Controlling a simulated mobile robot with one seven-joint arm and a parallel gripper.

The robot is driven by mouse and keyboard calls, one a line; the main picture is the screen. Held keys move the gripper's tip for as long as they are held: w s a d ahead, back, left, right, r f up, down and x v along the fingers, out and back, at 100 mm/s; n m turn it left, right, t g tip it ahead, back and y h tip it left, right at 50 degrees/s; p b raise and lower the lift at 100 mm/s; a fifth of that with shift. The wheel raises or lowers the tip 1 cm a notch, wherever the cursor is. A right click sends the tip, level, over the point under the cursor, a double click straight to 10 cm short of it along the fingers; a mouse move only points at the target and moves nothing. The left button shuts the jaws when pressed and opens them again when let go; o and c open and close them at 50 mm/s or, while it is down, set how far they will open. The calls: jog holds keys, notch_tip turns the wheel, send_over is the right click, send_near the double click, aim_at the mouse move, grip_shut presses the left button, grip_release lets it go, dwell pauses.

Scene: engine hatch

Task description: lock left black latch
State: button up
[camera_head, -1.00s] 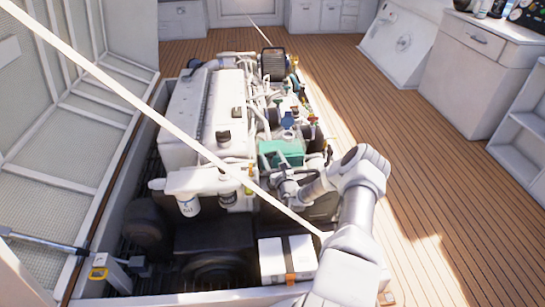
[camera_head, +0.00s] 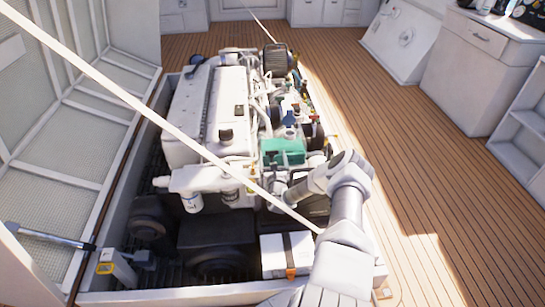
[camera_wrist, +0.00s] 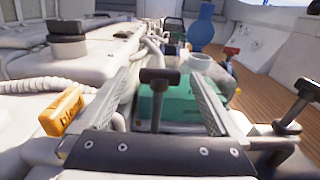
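The left black latch (camera_wrist: 157,95) is a dark T-shaped handle in the wrist view. It stands upright in front of a green housing (camera_wrist: 180,105), which also shows in the head view (camera_head: 283,152). My gripper (camera_wrist: 164,78) is open, with one finger on each side of the latch in the picture. I cannot tell whether the fingers touch it or how far beyond them it is. A second black T-handle (camera_wrist: 306,98) leans at the right, outside the fingers. In the head view my gripper is small beside the engine, and the latch cannot be made out.
The white engine (camera_head: 210,115) fills the open hatch. An orange tag (camera_wrist: 62,112) and a ribbed white hose (camera_wrist: 40,85) lie left of my gripper. A blue part (camera_wrist: 202,32) and a red-handled valve (camera_wrist: 231,52) stand beyond. The wooden deck (camera_head: 430,180) at right is clear.

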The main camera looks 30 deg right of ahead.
jog(key=p+v, duration=0.5)
jog(key=v, duration=1.2)
jog(key=shift+s, duration=0.25)
